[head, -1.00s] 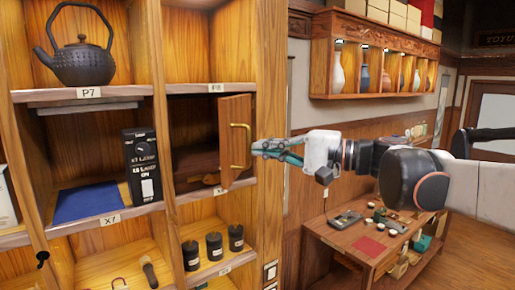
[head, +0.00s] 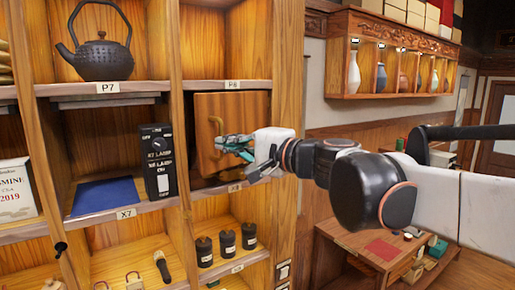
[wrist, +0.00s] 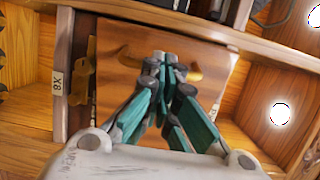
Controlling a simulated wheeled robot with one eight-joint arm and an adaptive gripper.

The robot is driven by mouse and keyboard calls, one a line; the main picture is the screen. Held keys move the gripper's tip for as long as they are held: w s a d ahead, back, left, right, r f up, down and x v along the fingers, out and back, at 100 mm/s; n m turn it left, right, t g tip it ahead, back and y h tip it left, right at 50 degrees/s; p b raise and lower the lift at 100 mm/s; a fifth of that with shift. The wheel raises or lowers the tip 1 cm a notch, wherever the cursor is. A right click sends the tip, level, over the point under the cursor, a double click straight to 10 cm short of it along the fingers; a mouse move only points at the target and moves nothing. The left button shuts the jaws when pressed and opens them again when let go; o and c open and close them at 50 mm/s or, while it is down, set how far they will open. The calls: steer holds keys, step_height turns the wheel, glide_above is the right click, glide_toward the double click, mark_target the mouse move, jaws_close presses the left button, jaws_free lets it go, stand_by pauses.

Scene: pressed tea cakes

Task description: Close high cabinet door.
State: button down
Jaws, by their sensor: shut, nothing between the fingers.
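The high cabinet door (head: 240,108) is a plain wooden panel under the P8 label, with a brass handle (head: 214,132) near its left edge. It almost covers its compartment; a narrow dark gap shows at its left edge, so it looks slightly ajar. My gripper (head: 224,143) is shut and empty, its teal fingers in front of the door beside the handle. In the wrist view, the fingertips (wrist: 162,60) cover the middle of the handle (wrist: 192,73), against the door face (wrist: 112,72). I cannot tell whether they touch it.
Black canisters (head: 227,243) stand below the door. A wall shelf with vases (head: 381,77) and a low table (head: 350,240) are at the right.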

mark_target(211, 157)
steer(key=shift+s+b+x, duration=0.25)
steer(key=shift+b+x, duration=0.3)
steer(key=shift+x, duration=2.6)
steer(key=shift+a, duration=0.2)
